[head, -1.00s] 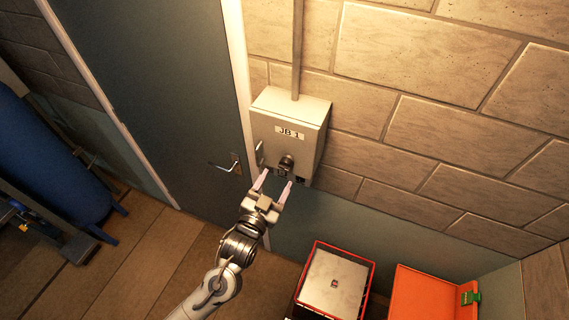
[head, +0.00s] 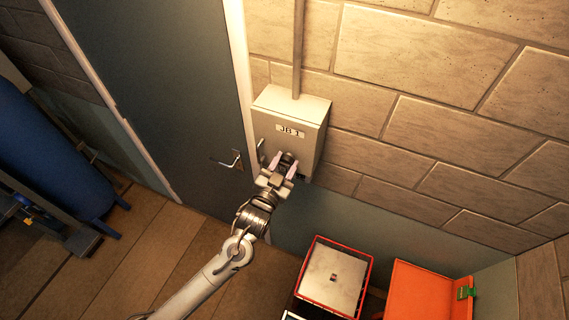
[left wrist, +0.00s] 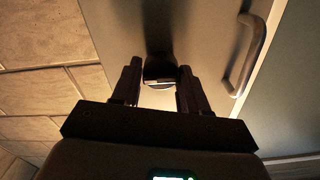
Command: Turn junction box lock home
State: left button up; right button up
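The grey junction box (head: 287,120), labelled JB 1, is fixed to the brick wall in the head view. Its dark round lock (head: 289,157) sits low on the front face. My left gripper (head: 286,162) is at the lock, its pale fingers on either side of it. In the left wrist view the lock (left wrist: 160,72) shows as a dark shape between the two fingertips (left wrist: 158,72). The fingers stand apart with small gaps, so the gripper looks open around the lock; contact is not visible. My right gripper is not in view.
A silver handle (left wrist: 250,55) is on the box's left side. A grey door with a lever handle (head: 232,162) stands left. A blue tank (head: 45,150) stands far left.

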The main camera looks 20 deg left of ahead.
pick_arm(q)
jog(key=c, duration=0.6)
jog(key=shift+n, duration=0.4)
jog(key=n, duration=0.2)
jog(key=shift+n, duration=0.4)
jog(key=n, duration=0.4)
jog(key=shift+a+n+b, duration=0.15)
jog(key=shift+n+b, duration=0.15)
jog(key=shift+b, duration=0.05)
jog(key=n, duration=0.4)
jog(key=shift+n, duration=0.3)
jog(key=shift+a+n, duration=0.1)
jog(key=shift+n, duration=1.7)
